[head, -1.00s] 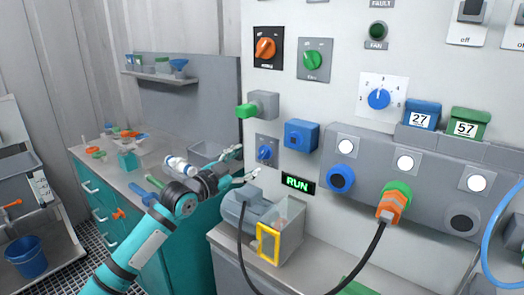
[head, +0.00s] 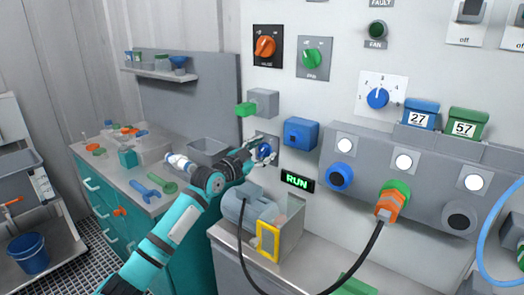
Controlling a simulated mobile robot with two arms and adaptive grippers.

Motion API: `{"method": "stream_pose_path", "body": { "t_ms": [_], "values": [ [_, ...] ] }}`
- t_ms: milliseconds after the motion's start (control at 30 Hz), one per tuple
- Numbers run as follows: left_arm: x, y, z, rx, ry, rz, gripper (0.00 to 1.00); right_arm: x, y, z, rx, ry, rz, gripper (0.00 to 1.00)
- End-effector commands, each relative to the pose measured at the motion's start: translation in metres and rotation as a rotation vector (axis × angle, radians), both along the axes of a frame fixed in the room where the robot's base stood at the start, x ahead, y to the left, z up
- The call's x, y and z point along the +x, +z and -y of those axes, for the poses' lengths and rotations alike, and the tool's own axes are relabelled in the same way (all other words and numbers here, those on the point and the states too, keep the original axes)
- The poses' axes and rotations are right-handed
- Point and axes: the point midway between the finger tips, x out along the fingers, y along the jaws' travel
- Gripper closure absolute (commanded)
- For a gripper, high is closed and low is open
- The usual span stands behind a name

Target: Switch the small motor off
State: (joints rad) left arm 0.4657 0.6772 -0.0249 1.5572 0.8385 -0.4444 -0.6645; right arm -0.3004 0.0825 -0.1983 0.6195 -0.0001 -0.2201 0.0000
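The small motor (head: 245,206) is a grey-blue unit on the bench below the wall panel, with a black cable. A RUN sign (head: 297,180) to its right is lit green. Above the motor, a small blue rotary knob (head: 265,151) sits on a grey plate on the wall. My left gripper (head: 262,152) is at this knob, with its fingers around or against it. They partly cover the knob and its plate, so I cannot tell whether they are closed on it or how the knob points. My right gripper is out of view.
A green-tipped grey box (head: 258,105) sticks out just above the knob, and a blue box (head: 300,133) to its right. A yellow frame (head: 268,242) stands by the motor. Orange (head: 265,47) and green (head: 313,58) rotary switches are higher up. A plugged-in cable (head: 376,250) hangs at right.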

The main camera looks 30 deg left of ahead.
Motion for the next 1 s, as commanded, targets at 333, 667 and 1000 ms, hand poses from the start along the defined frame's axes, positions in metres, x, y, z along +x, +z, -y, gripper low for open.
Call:
{"method": "stream_pose_path", "body": {
  "t_ms": [333,667,1000],
  "values": [
    [0.000,0.000,0.000,-0.001,-0.001,-0.001,0.89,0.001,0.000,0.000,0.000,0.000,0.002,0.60],
    [0.000,0.001,-0.001,-0.089,0.000,-0.009,0.89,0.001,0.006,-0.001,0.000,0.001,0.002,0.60],
    [0.000,0.003,-0.004,-0.365,0.000,-0.031,0.89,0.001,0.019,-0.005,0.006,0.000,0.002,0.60]
  ]
}}
